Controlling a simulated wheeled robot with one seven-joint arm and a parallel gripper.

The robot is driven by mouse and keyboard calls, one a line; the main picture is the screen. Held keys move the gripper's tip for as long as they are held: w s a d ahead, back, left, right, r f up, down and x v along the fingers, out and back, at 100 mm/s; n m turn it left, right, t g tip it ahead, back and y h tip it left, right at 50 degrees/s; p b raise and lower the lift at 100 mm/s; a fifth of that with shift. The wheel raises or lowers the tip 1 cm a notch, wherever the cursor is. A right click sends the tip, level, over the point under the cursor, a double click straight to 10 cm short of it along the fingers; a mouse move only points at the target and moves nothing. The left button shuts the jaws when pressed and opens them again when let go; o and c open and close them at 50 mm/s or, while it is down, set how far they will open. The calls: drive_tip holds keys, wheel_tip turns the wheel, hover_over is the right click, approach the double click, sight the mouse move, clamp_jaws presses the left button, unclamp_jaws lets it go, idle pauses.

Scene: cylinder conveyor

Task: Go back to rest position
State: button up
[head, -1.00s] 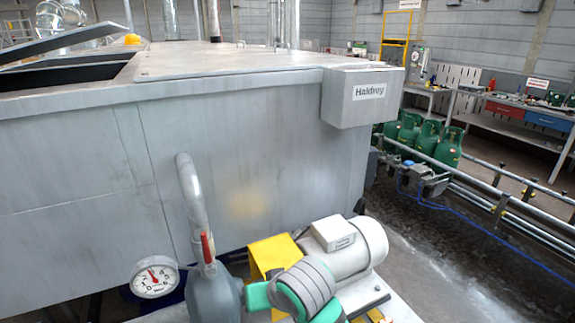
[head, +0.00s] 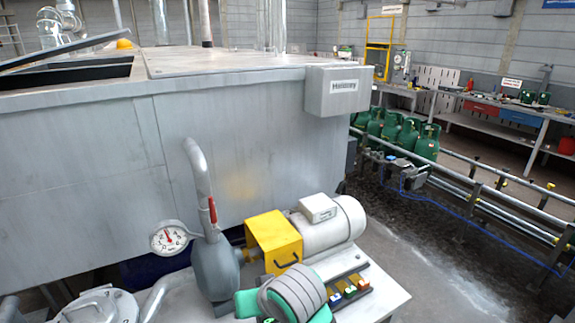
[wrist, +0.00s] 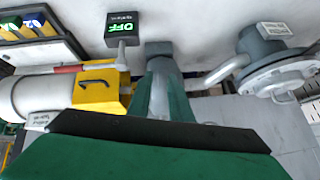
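My gripper (wrist: 163,112) shows in the wrist view as green parts with a black edge, large along the bottom and narrower toward the middle. In the head view my arm (head: 292,296), grey-banded and teal, is low in the picture in front of the pump bench; the gripper's fingertips are hidden there. In the wrist view it is near a small sign with a green "OFF" face (wrist: 122,27).
A bench (head: 395,297) carries a white motor (head: 340,222), a yellow box (head: 272,243), a grey pump (head: 213,268) with a red-handled pipe and a gauge (head: 169,238). A large grey tank (head: 90,180) stands behind. Green cylinders (head: 428,142) line a conveyor (head: 500,195) at right.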

drive_tip(key=w+a+f+m+t+y, duration=0.1)
drive_tip(key=a+f+m+t+y, duration=0.25)
drive_tip(key=a, duration=0.45)
drive_tip(key=s+d+f+m+t+h, duration=0.35)
drive_tip(key=s+f, duration=0.25)
drive_tip(key=f, duration=0.3)
drive_tip(key=s+d+f+m+t+h, duration=0.1)
drive_tip(key=s+d+f, duration=0.15)
drive_tip(key=s, duration=0.25)
drive_tip(key=s+d+f+m+t+h, duration=0.1)
drive_tip(key=s+d+f+h, duration=0.1)
drive_tip(key=s+f, duration=0.25)
drive_tip(key=s+d+r+n, duration=0.1)
drive_tip(key=s+d, duration=0.3)
drive_tip(key=s, duration=0.6)
drive_tip(key=s+d+r+n+h, duration=0.1)
drive_tip(key=s+d+n, duration=0.3)
drive_tip(key=s, duration=0.6)
drive_tip(key=shift+s+h, duration=0.3)
drive_tip(key=shift+w+d, duration=0.1)
drive_tip(key=shift+w, duration=0.05)
